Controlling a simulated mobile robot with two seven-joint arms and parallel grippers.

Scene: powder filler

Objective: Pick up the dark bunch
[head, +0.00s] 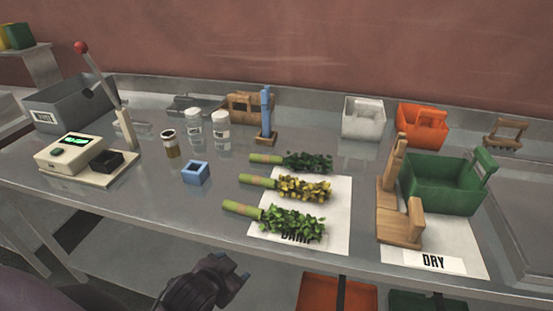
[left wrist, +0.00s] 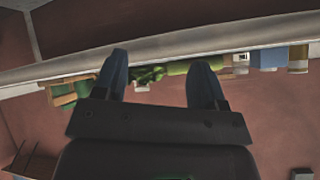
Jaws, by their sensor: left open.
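Three leafy bunches with light green wrapped stems lie in a column on and beside a white sheet (head: 338,205) lettered "DAMP". The farthest is the dark green bunch (head: 306,161). The middle bunch (head: 303,188) is yellow and the nearest bunch (head: 292,222) is brighter green. My left gripper (head: 234,268) is at the table's front edge, nearer than all the bunches and apart from them. In the left wrist view its fingers (left wrist: 160,85) are spread and empty. A bunch with a green wrap (left wrist: 180,68) shows beyond them; which one I cannot tell. My right gripper is not in view.
A blue cube holder (head: 195,172), jars (head: 193,126) and a scale (head: 72,157) stand to the left. White (head: 363,118) and orange (head: 421,127) crates stand behind.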

